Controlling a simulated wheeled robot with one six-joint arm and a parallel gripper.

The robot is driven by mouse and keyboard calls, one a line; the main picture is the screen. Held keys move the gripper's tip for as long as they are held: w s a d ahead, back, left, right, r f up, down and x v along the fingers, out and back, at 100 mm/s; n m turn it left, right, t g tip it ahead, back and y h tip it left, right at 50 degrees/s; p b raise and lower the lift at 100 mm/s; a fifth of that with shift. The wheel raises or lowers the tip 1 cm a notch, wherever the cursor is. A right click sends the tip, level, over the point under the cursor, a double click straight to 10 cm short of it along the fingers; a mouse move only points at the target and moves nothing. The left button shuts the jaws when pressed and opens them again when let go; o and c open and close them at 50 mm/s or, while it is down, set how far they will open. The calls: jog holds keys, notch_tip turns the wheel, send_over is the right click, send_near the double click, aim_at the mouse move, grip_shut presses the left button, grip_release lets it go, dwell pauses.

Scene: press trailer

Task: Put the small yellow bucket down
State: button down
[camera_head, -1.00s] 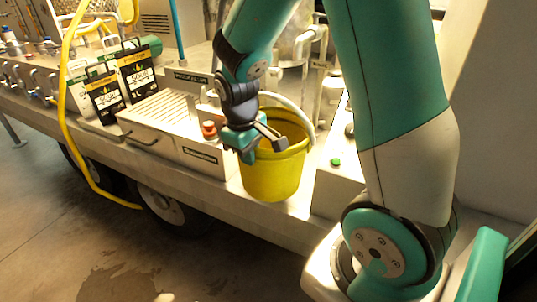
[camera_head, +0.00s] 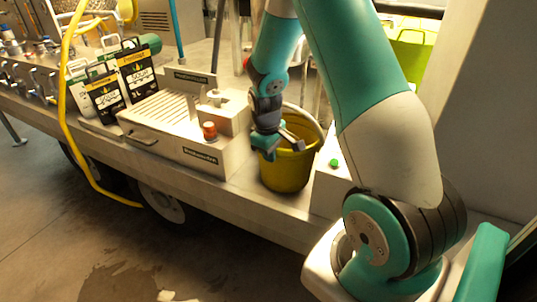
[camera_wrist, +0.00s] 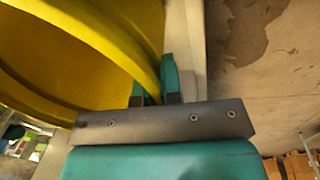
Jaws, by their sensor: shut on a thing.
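The small yellow bucket (camera_head: 285,172) is upright at the trailer deck, right of the grey box with the red button. Its pale handle arches up over the rim on the right. My gripper (camera_head: 284,151) is at the bucket's near upper side, shut on its rim. In the wrist view the two teal fingertips (camera_wrist: 154,88) close on the edge of the bucket (camera_wrist: 90,50), which fills the upper left. Whether the bottom rests on the deck or hovers slightly above it, I cannot tell.
The trailer deck (camera_head: 245,198) runs along the front. The grey box (camera_head: 190,140) with a red button (camera_head: 209,131) stands left of the bucket. A light block with a green button (camera_head: 334,163) stands right. A yellow hose (camera_head: 66,110) hangs at the left. A larger green-yellow bucket (camera_head: 412,48) is behind.

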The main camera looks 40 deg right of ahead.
jog(key=shift+d+f, duration=0.1)
jog(key=shift+f, duration=0.2)
jog(key=c, duration=1.3)
grip_release()
jog(key=shift+r, duration=0.15)
notch_tip(320, 180, up, 11)
jog(key=a, duration=0.1)
jog(key=s+a+r+n+t+y, duration=0.1)
jog(key=s+a+r, duration=0.15)
jog(key=a, duration=0.45)
jog(key=s+a+r+n+y, duration=0.15)
jog(key=a+r, duration=0.25)
jog(key=a, duration=0.4)
jog(key=s+a+r+n+g+y, duration=0.1)
jog(key=s+a+r+n+y, duration=0.1)
jog(key=s+a, duration=1.2)
notch_tip(320, 180, up, 2)
jog(key=shift+s+r+y, duration=0.1)
jog(key=shift+s+y, duration=0.45)
jog(key=shift+s, duration=0.5)
